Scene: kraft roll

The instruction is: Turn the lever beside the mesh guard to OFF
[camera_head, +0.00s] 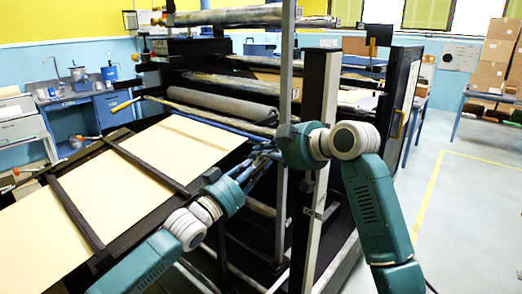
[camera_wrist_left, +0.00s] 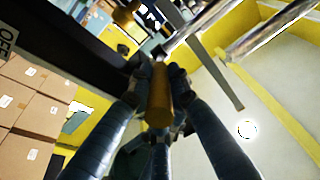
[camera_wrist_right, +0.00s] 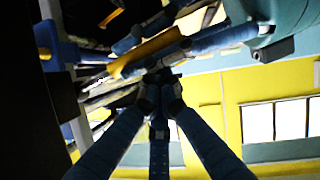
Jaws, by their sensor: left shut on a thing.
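The lever's yellow-orange handle (camera_wrist_left: 160,100) is between the fingers of my left gripper (camera_wrist_left: 158,78) in the left wrist view, and these are shut on it. An OFF label (camera_wrist_left: 8,40) shows on a dark panel at the upper left there. In the right wrist view the yellow handle (camera_wrist_right: 146,52) passes just beyond my right gripper (camera_wrist_right: 160,78), whose fingers are drawn together with nothing visible between them. In the head view both grippers, left (camera_head: 262,163) and right (camera_head: 262,150), meet at the machine's frame and hide the lever. I cannot make out the mesh guard.
A grey upright post (camera_head: 284,90) and a dark post (camera_head: 318,150) stand close to my grippers. A pale sheet (camera_head: 150,165) lies across the table at left. Cardboard boxes (camera_head: 492,68) stand at the right; the floor (camera_head: 465,215) there is clear.

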